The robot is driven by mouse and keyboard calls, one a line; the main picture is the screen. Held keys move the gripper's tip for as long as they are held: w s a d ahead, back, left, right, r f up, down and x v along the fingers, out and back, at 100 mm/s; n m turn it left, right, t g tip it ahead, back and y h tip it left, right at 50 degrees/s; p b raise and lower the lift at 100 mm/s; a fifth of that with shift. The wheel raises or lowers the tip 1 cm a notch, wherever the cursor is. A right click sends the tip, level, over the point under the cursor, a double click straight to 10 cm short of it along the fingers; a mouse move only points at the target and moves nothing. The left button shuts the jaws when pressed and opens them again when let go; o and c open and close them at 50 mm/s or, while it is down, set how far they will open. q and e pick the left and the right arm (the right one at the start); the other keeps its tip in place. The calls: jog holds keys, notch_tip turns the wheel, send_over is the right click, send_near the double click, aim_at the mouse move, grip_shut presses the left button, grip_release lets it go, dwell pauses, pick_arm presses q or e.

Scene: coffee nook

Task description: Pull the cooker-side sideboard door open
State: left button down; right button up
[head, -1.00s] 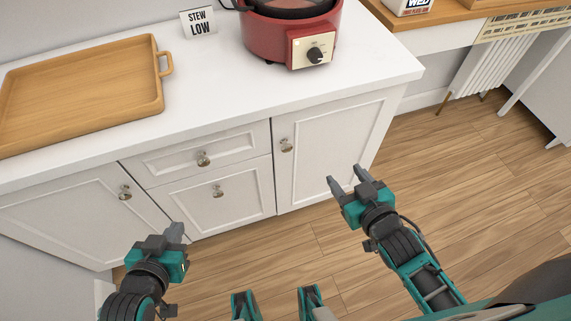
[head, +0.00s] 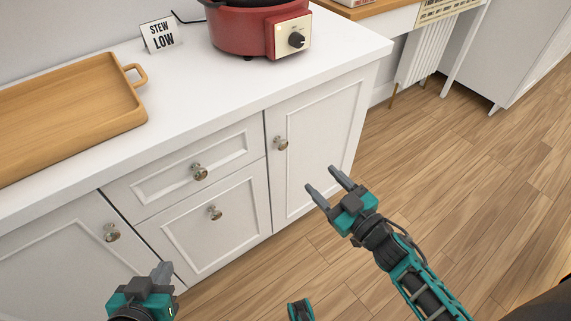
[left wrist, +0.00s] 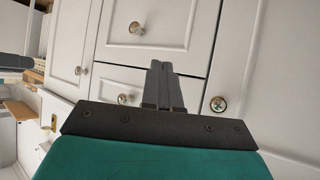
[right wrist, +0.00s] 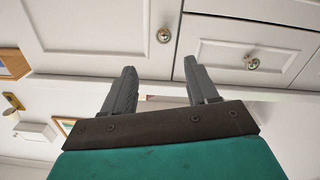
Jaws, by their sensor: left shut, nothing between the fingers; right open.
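The cooker-side sideboard door (head: 318,150) is a white framed panel under the red cooker (head: 258,30), shut flush with the front. Its round metal knob (head: 281,143) is near its upper left corner. The knob also shows in the right wrist view (right wrist: 163,35), above the gap between my fingers, and in the left wrist view (left wrist: 82,70). My right gripper (head: 322,180) is open and empty, in front of the door, below and right of the knob and apart from it. My left gripper (head: 162,270) is shut and empty, low in front of the left door and drawers.
Two drawers with knobs (head: 200,172) (head: 215,213) and a left door with a knob (head: 111,232) share the front. A wooden tray (head: 128,118) and a sign (head: 160,35) stand on the worktop. Wooden floor (head: 450,190) lies clear to the right.

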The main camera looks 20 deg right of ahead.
aim_at(284, 147)
jog(key=b+x, duration=0.1)
jog(key=x, duration=0.5)
jog(key=b+x, duration=0.2)
jog(key=x, duration=0.3)
jog(key=shift+w+a+f, duration=0.2)
jog(key=shift+w+a, duration=0.1)
jog(key=shift+a, duration=0.05)
jog(key=shift+w+a, duration=0.25)
jog(key=shift+w, duration=0.25)
pick_arm(q)
jog(key=shift+d+f, duration=0.2)
jog(key=shift+f, duration=0.25)
jog(key=shift+d+f, duration=0.2)
jog(key=shift+f, duration=0.25)
pick_arm(e)
jog(key=shift+c, duration=0.4)
pick_arm(q)
jog(key=shift+a, duration=0.1)
pick_arm(e)
grip_shut()
